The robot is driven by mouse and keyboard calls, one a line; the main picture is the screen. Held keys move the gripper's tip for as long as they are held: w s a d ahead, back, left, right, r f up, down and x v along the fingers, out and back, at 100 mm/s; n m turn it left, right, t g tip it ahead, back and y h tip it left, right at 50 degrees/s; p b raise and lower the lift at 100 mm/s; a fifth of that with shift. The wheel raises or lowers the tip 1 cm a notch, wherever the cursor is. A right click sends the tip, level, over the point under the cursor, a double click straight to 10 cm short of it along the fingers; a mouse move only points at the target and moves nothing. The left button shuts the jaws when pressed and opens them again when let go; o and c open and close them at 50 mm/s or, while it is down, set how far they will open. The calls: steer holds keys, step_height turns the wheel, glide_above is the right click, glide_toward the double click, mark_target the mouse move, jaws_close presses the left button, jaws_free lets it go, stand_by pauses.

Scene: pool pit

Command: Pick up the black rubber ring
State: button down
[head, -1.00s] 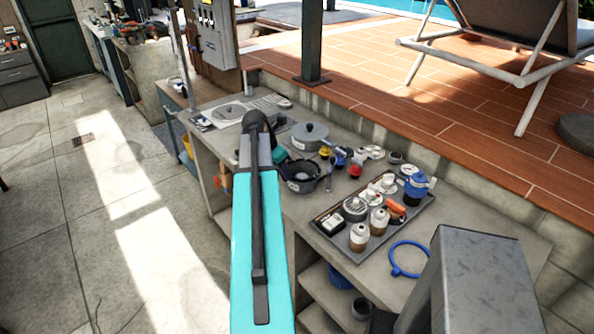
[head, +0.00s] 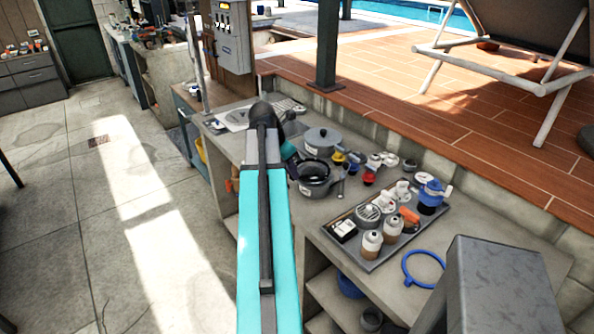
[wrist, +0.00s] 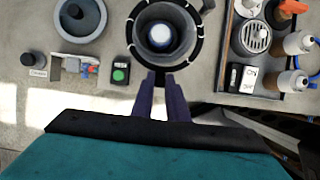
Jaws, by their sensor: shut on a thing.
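The black rubber ring (wrist: 133,45) is at the top centre of the wrist view, a dark band with white marks. My gripper (wrist: 162,82) is shut on its near edge with two dark purple fingers. Inside the ring's outline is a grey round vessel (wrist: 150,18) with a pale, blue-edged centre. I cannot tell whether the ring touches it or is held above it. In the head view, a black round shape with a pale label (head: 313,178) shows beside the end of my arm, which hides most of the gripper.
A tray (head: 340,240) with bottles and a blue-lidded jar stands to the right on the counter. A grey pot (head: 322,138) stands behind. A green-button box (wrist: 120,74) is left of the fingers. The floor at left is clear.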

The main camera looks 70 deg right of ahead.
steer(key=w+a+r+b, duration=0.1)
steer(key=w+a+b, duration=0.2)
steer(key=a, duration=1)
steer(key=shift+w+r, duration=0.15)
steer(key=shift+w, duration=0.2)
steer(key=shift+a, duration=0.1)
steer(key=w+a+f, duration=0.2)
steer(key=w+a, duration=0.8)
steer(key=w, duration=0.3)
steer(key=w+a+f, duration=0.2)
steer(key=w+a, duration=0.7)
steer(key=w, duration=0.4)
steer(key=w+a+f, duration=0.1)
steer(key=w+a, duration=0.2)
steer(key=a, duration=0.7)
steer(key=w+a+f, duration=0.1)
steer(key=w+a, duration=0.3)
steer(key=a, duration=0.6)
steer(key=w+a+f, duration=0.1)
steer(key=w+a, duration=0.3)
steer(key=a, duration=0.7)
steer(key=shift+m+b, duration=0.3)
steer(key=shift+b, duration=0.15)
